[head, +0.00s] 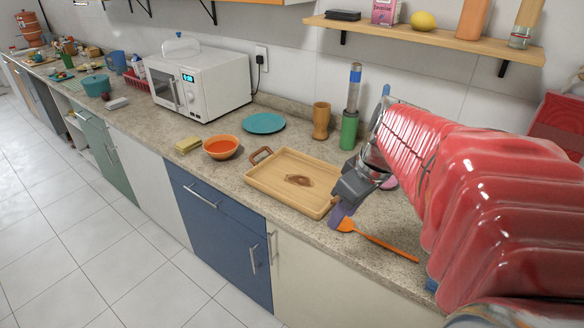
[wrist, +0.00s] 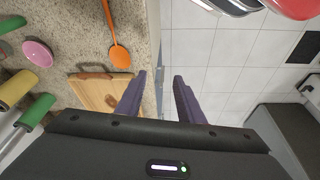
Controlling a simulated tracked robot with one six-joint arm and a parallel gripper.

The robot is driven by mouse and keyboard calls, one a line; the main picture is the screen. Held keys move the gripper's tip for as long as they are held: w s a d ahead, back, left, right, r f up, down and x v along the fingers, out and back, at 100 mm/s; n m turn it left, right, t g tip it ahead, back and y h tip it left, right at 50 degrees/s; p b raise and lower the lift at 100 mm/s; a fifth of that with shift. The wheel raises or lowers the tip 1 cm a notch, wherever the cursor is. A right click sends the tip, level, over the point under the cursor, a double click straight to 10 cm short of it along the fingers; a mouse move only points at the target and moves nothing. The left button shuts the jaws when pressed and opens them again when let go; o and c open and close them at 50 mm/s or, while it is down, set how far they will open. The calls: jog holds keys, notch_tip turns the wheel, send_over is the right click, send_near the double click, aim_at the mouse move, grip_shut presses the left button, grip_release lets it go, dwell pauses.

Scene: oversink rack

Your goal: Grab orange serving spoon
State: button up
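The orange serving spoon (head: 378,240) lies on the stone counter to the right of the wooden tray, its bowl toward the tray and its handle running to the right. It also shows in the wrist view (wrist: 119,52), to the left of and beyond my fingertips. My gripper (head: 339,216) is near the spoon's bowl in the head view. In the wrist view my gripper (wrist: 158,75) has its two purple fingers apart with nothing between them, near the counter's front edge. No contact with the spoon shows in the wrist view.
The wooden tray (head: 270,184) sits left of the spoon. A green-based cylinder (head: 349,130) and a wooden cup (head: 321,121) stand behind it. In the wrist view a pink dish (wrist: 38,53) lies beside the spoon. An orange bowl (head: 221,147) stands farther left.

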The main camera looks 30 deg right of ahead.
jog(key=s+d+f+n+y, duration=0.1)
jog(key=s+d+f+n, duration=0.1)
jog(key=d, duration=1.4)
jog(key=shift+s+f+t, duration=0.3)
jog(key=shift+f+t, duration=0.1)
jog(key=shift+f, duration=0.25)
send_near(371, 236)
jog(key=shift+x, duration=1.05)
jog(key=shift+f, duration=0.25)
jog(key=shift+x, duration=2.6)
jog(key=shift+w, duration=0.1)
jog(key=shift+c, duration=0.2)
